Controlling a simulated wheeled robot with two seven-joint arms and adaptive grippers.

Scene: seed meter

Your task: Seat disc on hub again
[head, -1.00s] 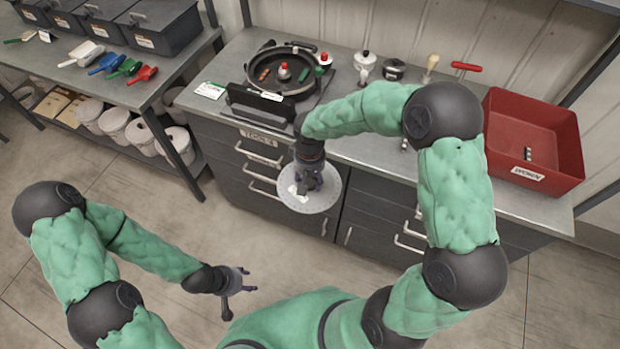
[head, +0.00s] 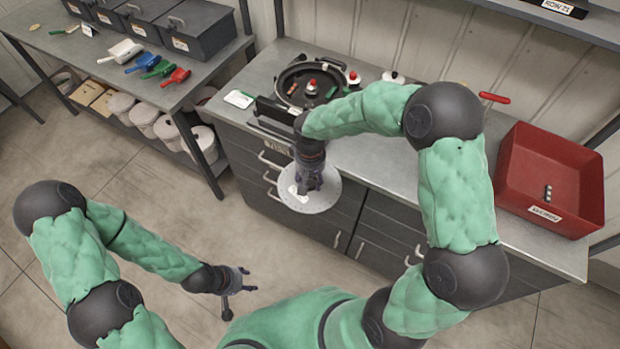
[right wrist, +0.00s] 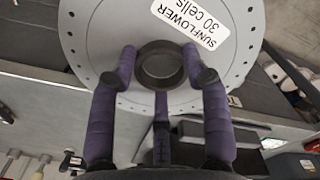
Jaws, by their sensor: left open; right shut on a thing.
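The disc (head: 322,196) is a pale grey round plate with small holes near its rim. In the right wrist view the disc (right wrist: 90,40) has a label reading "SUNFLOWER 30 cells" and a dark central ring. My right gripper (head: 308,190) is shut on the disc, with its fingers (right wrist: 160,78) around that ring. It holds the disc in front of the drawers, off the bench. The seed meter housing (head: 284,88), a black round pan, sits on the bench with a red-topped hub (head: 311,86) inside. My left gripper (head: 238,280) is open and empty above the floor at lower left.
A red bin (head: 550,180) stands at the bench's right end with a small part inside. Coloured scoops (head: 158,69) and grey bins lie on the left bench. The bench middle is partly hidden behind my right arm.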

